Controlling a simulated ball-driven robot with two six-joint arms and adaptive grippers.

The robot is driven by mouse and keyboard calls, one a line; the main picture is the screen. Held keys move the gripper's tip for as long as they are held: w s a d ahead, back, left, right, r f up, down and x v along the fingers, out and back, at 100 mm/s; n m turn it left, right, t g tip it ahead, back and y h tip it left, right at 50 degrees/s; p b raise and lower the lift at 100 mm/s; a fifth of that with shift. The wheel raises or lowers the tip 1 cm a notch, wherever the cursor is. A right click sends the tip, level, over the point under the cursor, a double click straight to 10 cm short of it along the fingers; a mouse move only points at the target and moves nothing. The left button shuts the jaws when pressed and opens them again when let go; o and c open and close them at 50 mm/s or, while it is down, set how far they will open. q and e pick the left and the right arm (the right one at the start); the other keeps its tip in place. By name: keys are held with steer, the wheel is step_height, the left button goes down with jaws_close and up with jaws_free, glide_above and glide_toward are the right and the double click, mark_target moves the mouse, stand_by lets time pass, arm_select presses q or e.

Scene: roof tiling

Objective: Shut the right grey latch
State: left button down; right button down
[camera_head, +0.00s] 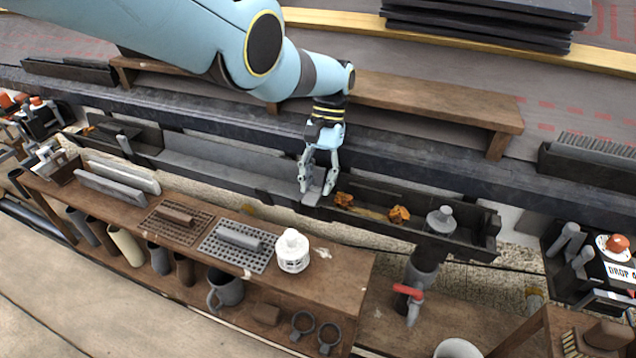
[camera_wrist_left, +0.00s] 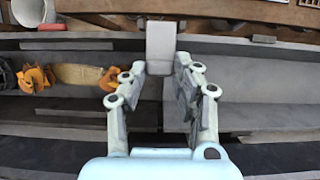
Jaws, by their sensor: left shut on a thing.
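The right grey latch (camera_head: 312,197) is a small flat grey piece at the joint in the dark gutter (camera_head: 470,240). My left gripper (camera_head: 317,188) reaches down over the gutter with its fingers on either side of this piece, shut on it. In the left wrist view the latch (camera_wrist_left: 161,44) shows as a pale grey tab between and beyond the fingertips (camera_wrist_left: 158,70). The fingers hide part of it, so its exact angle is hard to tell. My right gripper is in neither view.
Orange leaf clumps (camera_head: 399,214) and a grey knobbed plug (camera_head: 441,219) lie in the gutter right of the gripper.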

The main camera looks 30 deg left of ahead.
arm_select(q)
steer(key=shift+f, duration=0.1)
steer(key=c, duration=1)
jaws_free()
steer(key=shift+w+r, duration=0.2)
steer(key=shift+r, duration=0.15)
steer(key=v, duration=1.1)
steer(key=shift+a, duration=0.1)
